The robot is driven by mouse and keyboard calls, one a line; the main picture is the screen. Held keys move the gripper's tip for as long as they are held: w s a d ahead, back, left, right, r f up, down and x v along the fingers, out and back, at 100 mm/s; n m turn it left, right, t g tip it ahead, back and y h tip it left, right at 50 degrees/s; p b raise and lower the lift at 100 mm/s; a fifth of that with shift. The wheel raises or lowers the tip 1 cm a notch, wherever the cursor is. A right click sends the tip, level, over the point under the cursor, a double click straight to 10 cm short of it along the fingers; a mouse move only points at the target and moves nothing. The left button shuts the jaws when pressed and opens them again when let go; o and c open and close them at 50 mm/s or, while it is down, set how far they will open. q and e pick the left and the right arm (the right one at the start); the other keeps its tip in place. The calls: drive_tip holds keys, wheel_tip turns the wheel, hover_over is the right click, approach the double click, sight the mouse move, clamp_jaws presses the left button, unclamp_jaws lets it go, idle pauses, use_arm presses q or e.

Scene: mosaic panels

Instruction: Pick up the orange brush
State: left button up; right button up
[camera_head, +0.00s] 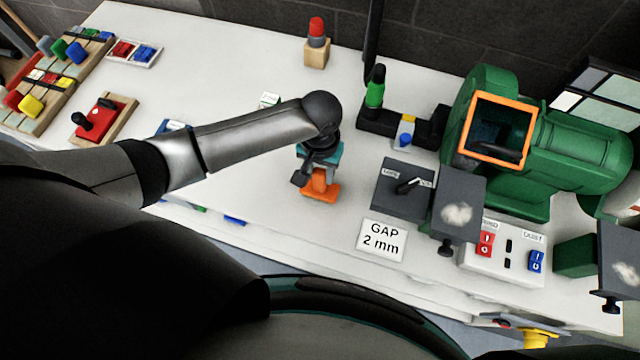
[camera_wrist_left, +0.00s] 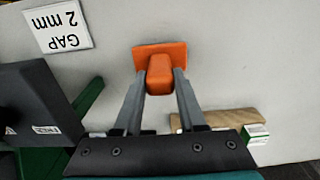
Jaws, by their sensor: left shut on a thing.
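The orange brush (camera_head: 320,190) is at the middle of the white table, below the end of my left arm in the head view. It has a flat orange base and an upright orange grip. My left gripper (camera_head: 319,170) reaches down over it. In the left wrist view the two grey fingers stand on either side of the brush's grip (camera_wrist_left: 159,80) and are shut on it, with the flat base beyond the fingertips. The base looks on or close to the table; I cannot tell whether it touches. My right gripper is not in view.
A "GAP 2 mm" card (camera_head: 382,240) lies right of the brush. Further right are a dark switch box (camera_head: 402,190), a green machine (camera_head: 545,155) with an orange-framed opening, and a button box (camera_head: 505,255).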

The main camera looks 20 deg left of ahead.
use_arm(q)
clamp_jaws()
idle(0.7)
drive_tip(key=shift+r, duration=0.1)
wheel_tip(320, 180, up, 20)
drive_tip(key=p, duration=0.3)
drive_tip(key=shift+p, duration=0.4)
drive_tip(key=shift+o, duration=1.8)
unclamp_jaws()
clamp_jaws()
